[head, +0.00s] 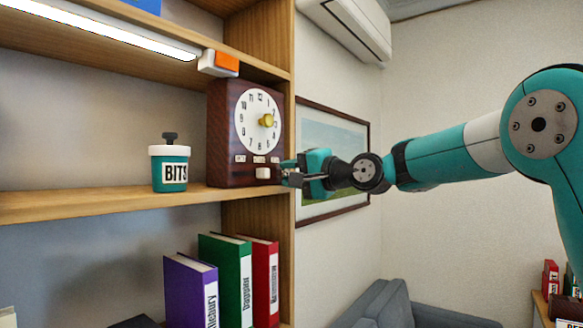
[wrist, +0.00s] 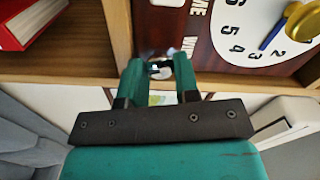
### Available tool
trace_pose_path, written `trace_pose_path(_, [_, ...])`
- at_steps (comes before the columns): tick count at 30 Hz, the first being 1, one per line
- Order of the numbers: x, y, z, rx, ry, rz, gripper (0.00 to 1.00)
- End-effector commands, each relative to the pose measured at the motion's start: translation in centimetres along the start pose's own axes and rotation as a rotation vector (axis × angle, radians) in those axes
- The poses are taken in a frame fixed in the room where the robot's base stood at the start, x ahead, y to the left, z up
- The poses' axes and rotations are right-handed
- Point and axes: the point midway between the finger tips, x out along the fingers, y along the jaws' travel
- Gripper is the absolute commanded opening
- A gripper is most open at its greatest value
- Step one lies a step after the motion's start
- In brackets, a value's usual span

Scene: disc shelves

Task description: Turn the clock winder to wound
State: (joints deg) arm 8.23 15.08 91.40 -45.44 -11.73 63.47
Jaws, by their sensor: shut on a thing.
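The clock (head: 231,125) is a dark wooden box with a white dial and a yellow centre knob (head: 266,120). It stands upright on the shelf. Small labels run below the dial, with a white knob (head: 262,173) under them. My gripper (head: 287,174) is at the clock's lower right corner. In the wrist view the clock's front (wrist: 202,50) shows upside down, with labels partly readable. There my gripper (wrist: 160,68) is shut on a small shiny piece, seemingly the clock winder (wrist: 161,69). The fingers hide most of it, so its setting cannot be read.
A teal BITS pot (head: 171,170) stands left of the clock on the shelf (head: 110,202). Several binders (head: 238,275) stand below. An orange-and-white box (head: 219,64) is above the clock. The shelf's right side panel (head: 287,240) is close to my gripper.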

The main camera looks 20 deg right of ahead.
Motion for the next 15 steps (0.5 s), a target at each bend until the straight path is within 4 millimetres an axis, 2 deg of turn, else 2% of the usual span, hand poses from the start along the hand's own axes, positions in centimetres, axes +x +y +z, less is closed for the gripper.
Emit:
trace_pose_path(6, [0.0, -0.08, -0.07, 0.141, 0.0, 0.002, 0.06])
trace_pose_path(15, [0.01, 0.04, -0.03, 0.242, 0.0, 0.002, 0.06])
